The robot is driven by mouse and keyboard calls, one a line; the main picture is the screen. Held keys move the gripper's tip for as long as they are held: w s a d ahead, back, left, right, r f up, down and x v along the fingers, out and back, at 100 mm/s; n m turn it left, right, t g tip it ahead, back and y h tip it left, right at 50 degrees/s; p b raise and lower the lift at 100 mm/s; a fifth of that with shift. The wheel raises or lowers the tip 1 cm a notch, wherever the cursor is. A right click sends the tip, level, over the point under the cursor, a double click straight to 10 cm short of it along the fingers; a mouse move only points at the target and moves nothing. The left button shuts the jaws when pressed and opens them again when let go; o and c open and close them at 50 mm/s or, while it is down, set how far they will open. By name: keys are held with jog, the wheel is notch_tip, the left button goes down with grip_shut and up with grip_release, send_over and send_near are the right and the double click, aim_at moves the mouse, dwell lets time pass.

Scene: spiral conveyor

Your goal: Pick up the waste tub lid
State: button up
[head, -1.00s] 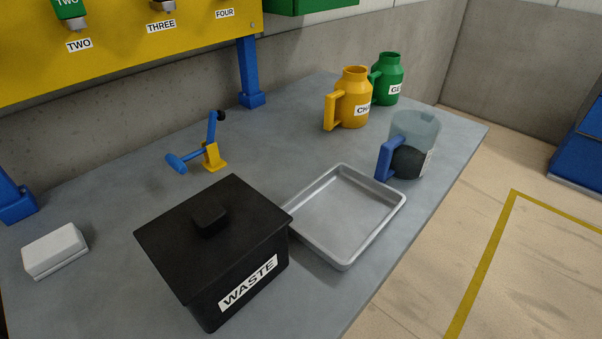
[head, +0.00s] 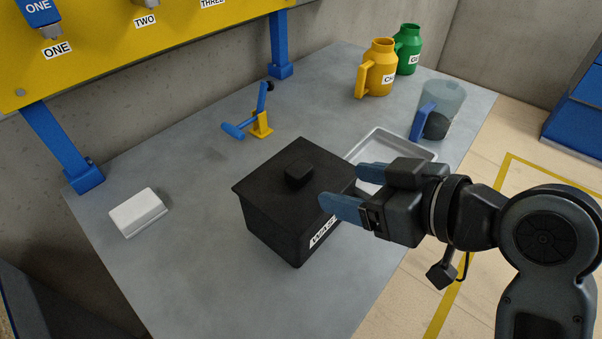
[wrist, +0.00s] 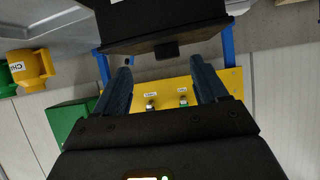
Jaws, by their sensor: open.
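The waste tub (head: 275,228) is a black box with a white WASTE label, standing on the grey bench. Its black lid (head: 285,165) lies on top, with a small block handle (head: 299,174) in the middle. In the wrist view the lid (wrist: 190,36) and its handle (wrist: 167,50) show at the top, beyond and between the fingers. My gripper (head: 345,188) comes in from the right with its blue fingers apart and empty, close to the lid's right edge. It hides part of the label. I cannot tell the exact gap from fingers to handle.
A metal tray (head: 392,143) is behind my gripper, partly hidden. A clear jug with a blue handle (head: 424,121), a yellow jug (head: 380,70) and a green jug (head: 409,48) stand at the back. A blue-and-yellow clamp (head: 260,124) and a white block (head: 138,212) are left of them.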

aim_at(302, 169)
jog(key=shift+n+g, duration=0.3)
jog(key=shift+n, duration=0.3)
jog(key=w+a, duration=0.1)
jog(key=a, duration=0.1)
jog(key=w+a+f+p, duration=0.1)
jog(key=w+a, duration=0.2)
jog(key=a, duration=0.1)
jog(key=shift+w+a+f, duration=0.15)
jog(key=shift+w+f, duration=0.15)
jog(key=shift+f, duration=0.1)
jog(key=shift+c, duration=0.2)
jog(key=c, duration=1.2)
jog(key=shift+o, duration=0.2)
jog(key=shift+r, duration=0.1)
